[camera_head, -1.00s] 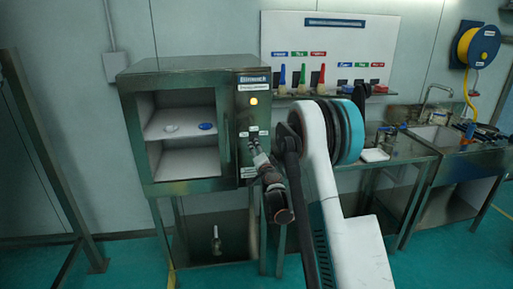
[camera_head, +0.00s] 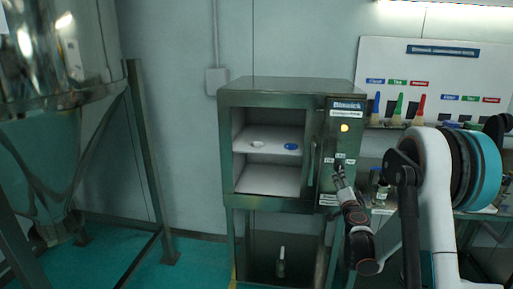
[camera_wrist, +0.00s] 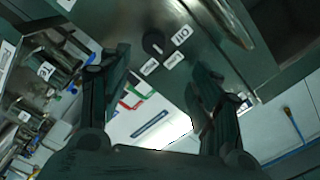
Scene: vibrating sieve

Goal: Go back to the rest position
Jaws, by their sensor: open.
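My gripper (camera_head: 340,171) is in front of the control panel of the steel cabinet (camera_head: 290,86), at the panel's lower half. In the wrist view its two fingers stand apart with nothing between them, so my gripper (camera_wrist: 160,95) is open and empty. A black knob (camera_wrist: 154,43) with small white labels around it lies beyond the fingertips. The fingers look apart from the knob, though the exact distance is hard to tell. The panel's yellow lamp (camera_head: 345,128) is lit.
The cabinet is open in front, with a white dish (camera_head: 257,144) and a blue dish (camera_head: 291,146) on its upper shelf. A large metal vessel (camera_head: 75,50) on a dark frame stands at the left. Teal floor between frame and cabinet is free.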

